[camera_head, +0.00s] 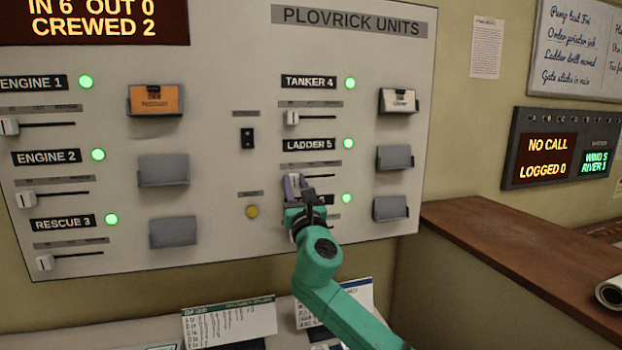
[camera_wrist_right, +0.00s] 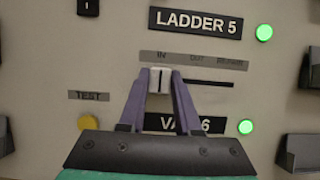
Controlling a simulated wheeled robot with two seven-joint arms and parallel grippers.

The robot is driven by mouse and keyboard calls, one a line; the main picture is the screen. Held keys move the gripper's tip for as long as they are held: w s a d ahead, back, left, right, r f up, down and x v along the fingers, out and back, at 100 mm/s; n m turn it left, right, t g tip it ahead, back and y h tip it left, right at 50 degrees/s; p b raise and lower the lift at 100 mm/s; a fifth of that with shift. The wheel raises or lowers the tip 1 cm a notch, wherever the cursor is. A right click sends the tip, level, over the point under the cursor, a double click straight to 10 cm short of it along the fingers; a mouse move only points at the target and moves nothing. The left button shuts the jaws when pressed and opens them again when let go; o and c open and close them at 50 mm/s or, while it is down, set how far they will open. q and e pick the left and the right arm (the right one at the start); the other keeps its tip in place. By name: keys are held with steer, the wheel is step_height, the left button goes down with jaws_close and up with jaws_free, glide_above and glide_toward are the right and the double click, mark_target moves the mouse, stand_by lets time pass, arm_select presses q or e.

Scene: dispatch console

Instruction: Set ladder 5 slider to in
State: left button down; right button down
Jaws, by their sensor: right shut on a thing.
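The ladder 5 slider (camera_wrist_right: 159,80) is a white knob at the left end of its dark horizontal slot. It sits below the IN mark, with OUT and a third mark farther right. The LADDER 5 label (camera_head: 308,144) is above it, with a lit green lamp (camera_head: 348,143) beside it. My right gripper (camera_head: 296,184) is at the panel, its two purple fingers shut on the knob; the fingers also show on both sides of it in the right wrist view (camera_wrist_right: 160,92). The gripper partly hides the VAN 6 label. My left gripper is not in view.
The tanker 4 slider (camera_head: 292,118) is above, also at its slot's left end. A yellow TEST button (camera_head: 252,211) and a black switch (camera_head: 247,138) are left of my gripper. Grey card holders (camera_head: 394,157) stick out at right. A brown ledge (camera_head: 520,255) stands at lower right.

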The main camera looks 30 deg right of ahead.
steer(key=c, duration=1)
jaws_free()
steer(key=shift+a, duration=0.1)
steer(key=o, duration=0.4)
steer(key=shift+w+a, duration=0.1)
steer(key=shift+a, duration=0.05)
steer(key=shift+f, duration=0.1)
steer(key=shift+s+f, duration=0.2)
steer(key=shift+s, duration=0.25)
steer(key=b+v, duration=0.5)
steer(key=v, duration=0.8)
steer(key=shift+s, duration=0.25)
